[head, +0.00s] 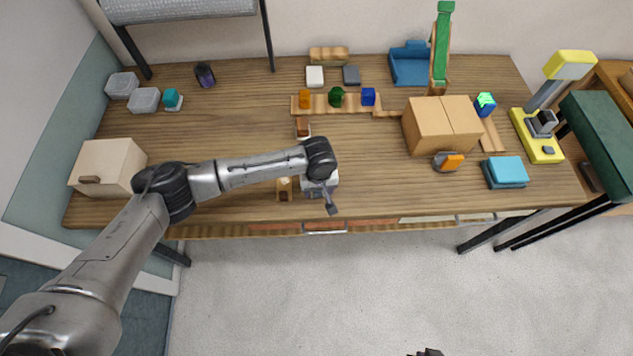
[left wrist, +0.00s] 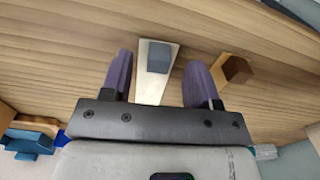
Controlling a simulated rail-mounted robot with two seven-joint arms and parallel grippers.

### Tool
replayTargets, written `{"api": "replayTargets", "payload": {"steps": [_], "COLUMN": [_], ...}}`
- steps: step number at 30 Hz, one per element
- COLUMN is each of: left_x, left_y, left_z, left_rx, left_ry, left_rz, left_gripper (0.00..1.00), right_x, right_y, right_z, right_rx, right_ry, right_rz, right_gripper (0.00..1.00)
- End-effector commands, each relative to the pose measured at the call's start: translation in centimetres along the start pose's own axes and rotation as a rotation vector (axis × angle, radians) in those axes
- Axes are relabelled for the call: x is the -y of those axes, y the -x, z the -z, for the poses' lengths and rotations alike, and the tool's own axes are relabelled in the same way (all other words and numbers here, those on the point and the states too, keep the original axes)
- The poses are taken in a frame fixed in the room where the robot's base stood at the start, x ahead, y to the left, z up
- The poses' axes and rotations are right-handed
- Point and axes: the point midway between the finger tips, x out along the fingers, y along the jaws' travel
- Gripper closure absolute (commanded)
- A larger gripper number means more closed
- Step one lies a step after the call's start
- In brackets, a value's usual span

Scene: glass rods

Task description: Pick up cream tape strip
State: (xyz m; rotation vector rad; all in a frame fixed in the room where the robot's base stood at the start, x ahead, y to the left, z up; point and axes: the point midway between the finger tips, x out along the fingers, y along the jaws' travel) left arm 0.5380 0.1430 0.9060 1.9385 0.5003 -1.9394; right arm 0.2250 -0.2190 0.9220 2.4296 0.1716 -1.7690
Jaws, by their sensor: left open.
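A cream strip (left wrist: 151,88), which I take to be the cream tape strip, lies on the wooden table in the left wrist view. A grey-blue block (left wrist: 158,56) sits on its far part. My left gripper (left wrist: 157,75) is open, with one purple finger on each side of the strip. I see no contact between fingers and strip. In the head view my left gripper (head: 324,194) is over the table's front edge area and mostly hides the strip.
A tan strip with a brown block (left wrist: 237,70) lies close beside one finger. In the head view a cardboard box (head: 427,126), a blue pad (head: 506,172) and a cream cabinet (head: 107,164) stand on the table (head: 235,110). Wood right of the gripper is clear.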

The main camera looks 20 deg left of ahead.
Motion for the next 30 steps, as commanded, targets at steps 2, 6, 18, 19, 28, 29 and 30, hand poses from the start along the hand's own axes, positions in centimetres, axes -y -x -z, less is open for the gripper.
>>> {"api": "replayTargets", "payload": {"steps": [2, 6, 18, 19, 28, 29, 30], "left_x": [-0.1, 0.0, 0.0, 0.0, 0.0, 0.0, 0.0], "left_y": [-0.9, -1.8, -1.9, -1.9, -1.9, -1.9, -1.9], "left_z": [0.0, 0.0, 0.0, 0.0, 0.0, 0.0, 0.0], "left_rx": [0.001, 0.000, 0.000, 0.000, 0.000, 0.000, 0.000], "left_ry": [0.000, 0.000, 0.000, 0.000, 0.000, 0.000, 0.000], "left_rz": [0.000, 0.000, -0.001, -0.001, 0.000, 0.000, 0.000], "left_gripper": [0.45, 0.45, 0.57, 0.60, 0.89, 0.92, 0.95], "right_x": [0.0, 0.0, 0.3, 0.3, 0.3, 0.3, 0.3], "right_y": [-0.1, -0.1, -0.1, -0.1, -0.1, -0.1, -0.1], "right_z": [0.0, 0.0, 0.0, 0.0, 0.0, 0.0, 0.0], "right_rx": [0.000, 0.000, -0.001, -0.001, -0.001, -0.001, -0.001], "right_ry": [0.000, -0.001, -0.008, -0.009, -0.009, -0.009, -0.009], "right_rz": [0.000, 0.001, 0.007, 0.007, 0.007, 0.007, 0.007], "right_gripper": [1.00, 1.00, 1.00, 1.00, 1.00, 1.00, 1.00]}}
